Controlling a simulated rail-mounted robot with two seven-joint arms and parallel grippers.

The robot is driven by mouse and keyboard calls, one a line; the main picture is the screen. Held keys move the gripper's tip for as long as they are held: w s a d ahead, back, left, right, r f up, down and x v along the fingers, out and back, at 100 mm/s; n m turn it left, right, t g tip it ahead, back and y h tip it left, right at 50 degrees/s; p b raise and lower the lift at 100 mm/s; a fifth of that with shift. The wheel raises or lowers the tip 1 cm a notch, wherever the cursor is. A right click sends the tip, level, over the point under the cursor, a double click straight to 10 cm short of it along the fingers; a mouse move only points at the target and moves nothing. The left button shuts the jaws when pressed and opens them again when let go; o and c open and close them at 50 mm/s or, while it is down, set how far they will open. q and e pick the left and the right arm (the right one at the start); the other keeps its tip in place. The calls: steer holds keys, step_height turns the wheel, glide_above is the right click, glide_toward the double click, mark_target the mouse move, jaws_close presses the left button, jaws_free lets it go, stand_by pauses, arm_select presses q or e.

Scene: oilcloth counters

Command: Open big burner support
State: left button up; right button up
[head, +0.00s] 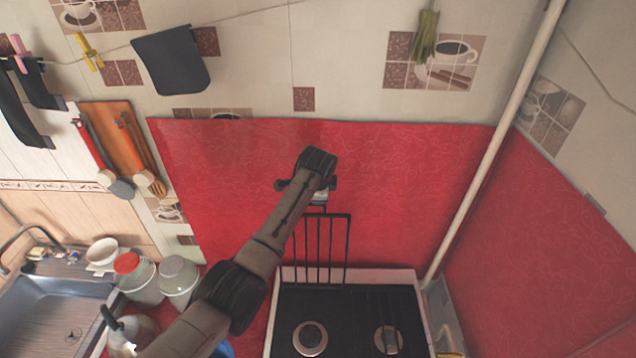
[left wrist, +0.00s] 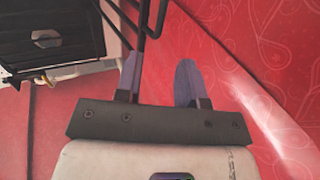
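The big burner support (head: 333,250), a black wire grate, stands upright at the back left of the stove (head: 350,310), in front of the red wall. Its black bars also show at the top of the left wrist view (left wrist: 143,18). My left gripper (head: 318,200) is at the upper end of the grate. In the left wrist view, its two fingers (left wrist: 158,80) are apart with nothing held between them. A bar is close to the left finger; I cannot tell whether they touch. My right gripper is not in view.
Two burners show on the stove top. A pale pipe (head: 490,155) runs up the wall to the right. Lidded jars (head: 178,278) and a sink (head: 55,310) are at the left. Red wall is close behind my left gripper.

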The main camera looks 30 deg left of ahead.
arm_select(q)
steer(key=b+v, duration=0.1)
steer(key=v, duration=0.5)
steer(key=shift+s, duration=0.1)
stand_by(0.5)
step_height(320, 180, up, 15)
steer(key=s+d+n+t, duration=0.1)
steer(key=d+n+t, duration=0.3)
steer(key=n, duration=0.5)
steer(key=s+d+r+n+t, duration=0.1)
steer(key=s+r+n+t, duration=0.15)
steer(key=s+t, duration=0.35)
steer(key=s+d+f+g+h+p, duration=0.1)
steer(key=s+f+g, duration=0.4)
steer(key=s+f, duration=1.4)
steer(key=s+f+g+h+p, duration=0.1)
steer(key=s+f+g+p, duration=0.2)
steer(key=s+f, duration=1.6)
steer(key=s+g, duration=0.3)
steer(key=s, duration=0.3)
steer(key=shift+d+f, duration=0.25)
steer(key=shift+d, duration=0.15)
